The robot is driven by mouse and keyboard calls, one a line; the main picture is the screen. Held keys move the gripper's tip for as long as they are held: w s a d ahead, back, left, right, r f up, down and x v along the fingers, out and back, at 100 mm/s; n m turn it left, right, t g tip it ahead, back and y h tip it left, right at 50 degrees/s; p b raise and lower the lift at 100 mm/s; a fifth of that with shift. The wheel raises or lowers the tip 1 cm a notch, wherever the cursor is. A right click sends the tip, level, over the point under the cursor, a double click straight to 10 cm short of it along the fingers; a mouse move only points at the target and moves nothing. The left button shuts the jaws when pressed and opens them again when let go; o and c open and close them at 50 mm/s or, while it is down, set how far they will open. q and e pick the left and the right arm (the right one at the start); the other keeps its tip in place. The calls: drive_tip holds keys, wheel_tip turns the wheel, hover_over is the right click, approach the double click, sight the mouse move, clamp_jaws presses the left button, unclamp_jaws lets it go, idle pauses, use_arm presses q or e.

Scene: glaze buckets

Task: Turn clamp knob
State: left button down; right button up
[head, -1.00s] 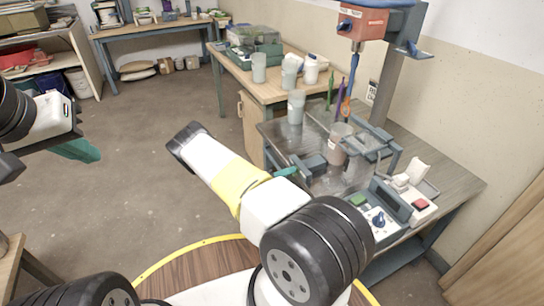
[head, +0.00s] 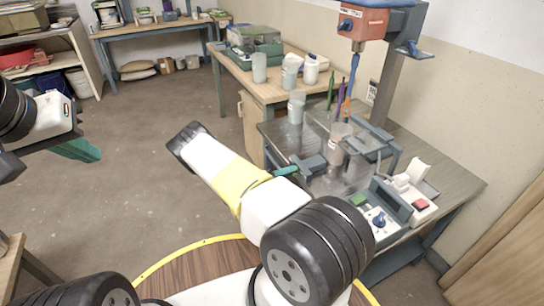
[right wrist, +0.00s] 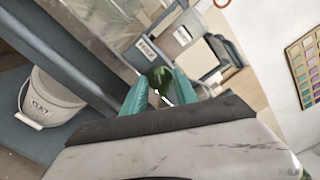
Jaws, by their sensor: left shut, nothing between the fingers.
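My right gripper (right wrist: 163,98) points at the clamp on the bench, with teal fingers on either side of a dark green rounded part (right wrist: 162,76), which looks like the knob. I cannot tell whether the fingers press on it. In the head view, the right fingertips (head: 287,171) are close to the blue-grey clamp block (head: 313,166), and the knob is hidden. A pale cup (head: 337,147) stands behind the block, under the blue stirrer shaft. My left gripper (head: 80,151) is shut and empty, over the floor at far left.
A control box with a blue dial (head: 379,221) and a red button (head: 421,205) stand at the bench's front right. Several cups (head: 296,107) are on the benches behind. A labelled white bucket (right wrist: 57,97) is low at left. The central floor is clear.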

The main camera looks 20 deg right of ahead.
drive_tip(key=a, duration=0.7)
drive_tip(key=shift+s+a, duration=0.3)
drive_tip(key=shift+a, duration=0.1)
